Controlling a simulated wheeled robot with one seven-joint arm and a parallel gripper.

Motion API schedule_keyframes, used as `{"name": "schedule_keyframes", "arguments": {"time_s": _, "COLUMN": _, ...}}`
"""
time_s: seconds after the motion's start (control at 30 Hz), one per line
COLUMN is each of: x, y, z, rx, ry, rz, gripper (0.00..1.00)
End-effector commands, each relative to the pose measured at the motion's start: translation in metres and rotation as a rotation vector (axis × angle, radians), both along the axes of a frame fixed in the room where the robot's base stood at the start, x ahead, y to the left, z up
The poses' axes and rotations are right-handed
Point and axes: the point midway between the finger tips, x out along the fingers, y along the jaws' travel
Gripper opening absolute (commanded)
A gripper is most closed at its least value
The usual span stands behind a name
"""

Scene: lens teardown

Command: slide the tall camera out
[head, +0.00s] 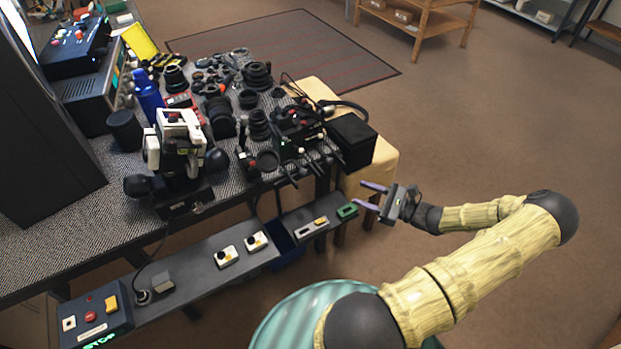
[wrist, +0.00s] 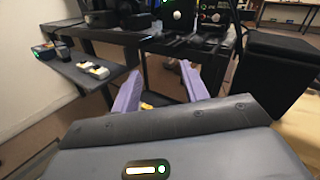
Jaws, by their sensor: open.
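My gripper (head: 368,197) is open and empty, with its two purple fingers apart. It is in the air to the right of the table, near the front shelf's right end. In the wrist view the gripper (wrist: 160,82) has its fingers spread below the table edge, with nothing between them. I cannot single out the tall camera with certainty. A tall white and black device (head: 177,140) stands upright at the table's front left, well left of my gripper. Dark lenses and camera-like parts (head: 222,112) crowd the middle of the table, and many overlap.
A black box (head: 352,141) stands on a yellow seat beside the table; it also shows in the wrist view (wrist: 268,70). A narrow front shelf (head: 195,270) carries switches and a green-lit unit. A blue bottle (head: 148,95) stands behind the white device.

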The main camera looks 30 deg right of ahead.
Motion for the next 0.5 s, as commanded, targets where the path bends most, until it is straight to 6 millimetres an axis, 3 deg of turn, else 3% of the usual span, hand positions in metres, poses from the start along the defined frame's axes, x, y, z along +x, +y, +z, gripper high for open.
{"name": "schedule_keyframes", "arguments": {"time_s": 0.33, "x": 0.002, "y": 0.002, "z": 0.001, "rx": -0.002, "ry": 0.001, "rz": 0.003, "gripper": 0.45}}
{"name": "schedule_keyframes", "arguments": {"time_s": 0.5, "x": 0.013, "y": 0.01, "z": 0.001, "rx": -0.001, "ry": 0.001, "rz": 0.005, "gripper": 0.45}}
